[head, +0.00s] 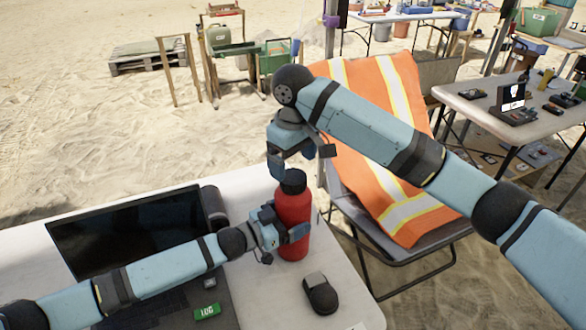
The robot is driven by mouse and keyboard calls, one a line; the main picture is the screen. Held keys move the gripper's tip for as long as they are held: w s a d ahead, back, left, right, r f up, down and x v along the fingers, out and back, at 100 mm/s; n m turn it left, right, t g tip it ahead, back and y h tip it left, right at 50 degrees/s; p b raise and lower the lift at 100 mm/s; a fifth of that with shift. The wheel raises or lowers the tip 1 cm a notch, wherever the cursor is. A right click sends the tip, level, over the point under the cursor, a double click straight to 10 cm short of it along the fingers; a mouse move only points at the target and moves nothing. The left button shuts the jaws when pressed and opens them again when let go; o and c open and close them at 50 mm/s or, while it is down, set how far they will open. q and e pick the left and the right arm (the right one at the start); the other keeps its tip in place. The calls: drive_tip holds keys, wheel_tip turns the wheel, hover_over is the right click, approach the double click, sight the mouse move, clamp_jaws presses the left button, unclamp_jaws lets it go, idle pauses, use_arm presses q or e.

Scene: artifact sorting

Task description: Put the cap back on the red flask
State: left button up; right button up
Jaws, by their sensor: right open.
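The red flask (292,212) stands upright on the white table near its far right corner. The black cap (293,182) sits on top of the flask; I cannot tell whether it is screwed tight. My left gripper (284,229) reaches in from the left and is closed around the flask's body, hiding part of it. My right gripper (292,165) points down from above, open, with its fingers just above and beside the cap. I cannot tell if they touch the cap.
A dark monitor (135,232) and a black cylinder (213,205) are left of the flask. A black mouse-like device (320,294) and green label (207,312) lie in front. A chair with an orange vest (375,140) stands behind the table's right edge. Another table (485,110) is farther right.

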sight(293, 176)
drive_tip(key=shift+c, duration=0.4)
drive_tip(key=r+n, duration=0.1)
drive_tip(key=n, duration=0.2)
drive_tip(key=shift+a+r+n, duration=0.1)
drive_tip(key=shift+r+n, duration=0.25)
drive_tip(key=shift+n, duration=0.05)
drive_tip(key=n, duration=0.1)
drive_tip(key=r+n, duration=0.1)
drive_tip(key=n, duration=0.3)
drive_tip(key=shift+r, duration=0.4)
drive_tip(key=shift+f, duration=4.05)
drive_tip(key=c, duration=0.9)
drive_tip(key=shift+c, duration=0.2)
